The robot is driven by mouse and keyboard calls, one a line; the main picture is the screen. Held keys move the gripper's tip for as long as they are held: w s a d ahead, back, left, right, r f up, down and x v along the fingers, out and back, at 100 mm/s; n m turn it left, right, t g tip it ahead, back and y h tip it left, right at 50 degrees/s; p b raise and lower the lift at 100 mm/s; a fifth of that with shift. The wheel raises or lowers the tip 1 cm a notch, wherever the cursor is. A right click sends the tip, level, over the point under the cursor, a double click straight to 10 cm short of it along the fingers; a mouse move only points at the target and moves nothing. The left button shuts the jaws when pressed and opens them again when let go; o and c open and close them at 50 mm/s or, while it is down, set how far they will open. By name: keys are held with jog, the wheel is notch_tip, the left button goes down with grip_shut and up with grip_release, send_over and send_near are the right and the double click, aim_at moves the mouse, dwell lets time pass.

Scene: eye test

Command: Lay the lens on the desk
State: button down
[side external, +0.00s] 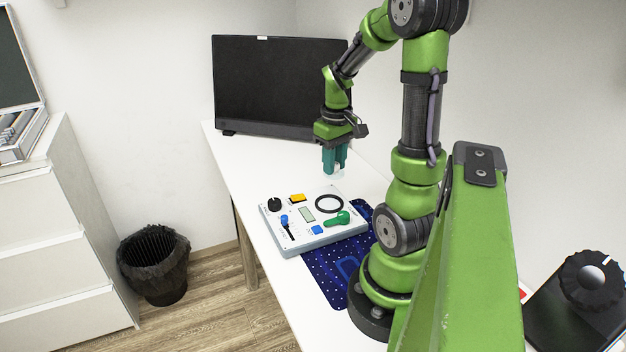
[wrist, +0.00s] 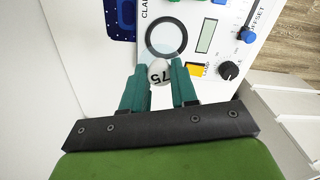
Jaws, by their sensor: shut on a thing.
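The lens (wrist: 161,66) is a clear, pale piece with a white part marked "75", seen between my fingertips in the wrist view. In the side external view the lens (side external: 338,173) is a small pale shape just under the fingers. My gripper (side external: 335,164) has teal fingers, points down and is shut on the lens, holding it above the white desk (side external: 290,162). In the wrist view my gripper (wrist: 159,72) has one finger on each side of the white part. The clear part's outline is faint there and partly overlaps the view of a black ring.
A control panel (side external: 275,225) with a black ring (side external: 329,204), knob, slider, buttons and green handle lies in front of the gripper. A blue patterned mat (side external: 325,278) lies partly under it. A monitor (side external: 275,85) stands behind. White desk is bare between monitor and panel.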

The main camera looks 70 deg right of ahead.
jog(key=s+d+f+m, duration=0.25)
jog(key=d+m, duration=0.25)
jog(key=d, duration=0.6)
send_over(352, 189)
notch_tip(352, 189, down, 5)
jog(key=shift+a+r, duration=0.1)
jog(key=shift+a, duration=0.05)
jog(key=shift+f, duration=2.15)
jog(key=shift+f, duration=0.15)
jog(key=c, duration=0.9)
grip_release()
